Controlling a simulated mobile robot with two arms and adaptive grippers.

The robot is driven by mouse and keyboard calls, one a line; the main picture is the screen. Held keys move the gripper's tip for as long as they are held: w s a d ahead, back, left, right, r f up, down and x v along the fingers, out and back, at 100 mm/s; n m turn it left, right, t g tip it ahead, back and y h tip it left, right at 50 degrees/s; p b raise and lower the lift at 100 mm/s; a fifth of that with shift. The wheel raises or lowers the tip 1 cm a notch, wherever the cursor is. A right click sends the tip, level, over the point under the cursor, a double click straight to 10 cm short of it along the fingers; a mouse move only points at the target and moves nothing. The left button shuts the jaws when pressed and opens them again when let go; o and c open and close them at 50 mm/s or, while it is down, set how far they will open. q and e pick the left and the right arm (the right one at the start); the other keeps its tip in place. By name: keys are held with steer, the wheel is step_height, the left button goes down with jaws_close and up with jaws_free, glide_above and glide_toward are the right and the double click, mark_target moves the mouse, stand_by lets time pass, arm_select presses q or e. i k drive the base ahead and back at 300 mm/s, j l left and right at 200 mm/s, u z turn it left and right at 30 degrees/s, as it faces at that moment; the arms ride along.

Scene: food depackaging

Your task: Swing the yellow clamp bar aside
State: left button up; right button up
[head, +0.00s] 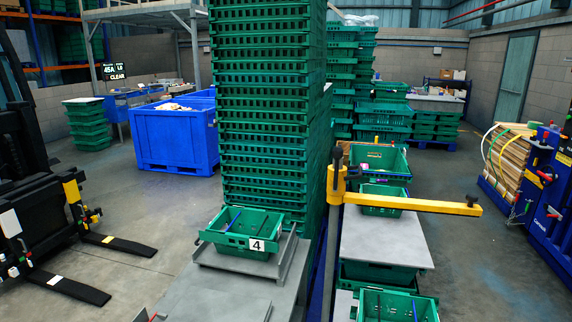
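The yellow clamp bar (413,204) reaches out to the right from a dark upright post (331,240). It is roughly level and ends in a dark knob at its right end. A yellow collar with a dark top handle (337,157) joins it to the post.
A tall stack of green crates (262,100) stands left of the post. A green crate marked 4 (240,242) sits on a grey stand before it. A blue bin (173,140) stands behind left. Black forks (120,246) lie low at left. Floor right of the bench is clear.

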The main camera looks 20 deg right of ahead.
mark_target(470, 210)
steer(key=z, duration=1.3)
steer(key=k+j+u, duration=0.1)
steer(key=j, duration=0.15)
steer(key=k+j+u, duration=0.15)
steer(key=i+j, duration=0.05)
steer(key=j, duration=0.05)
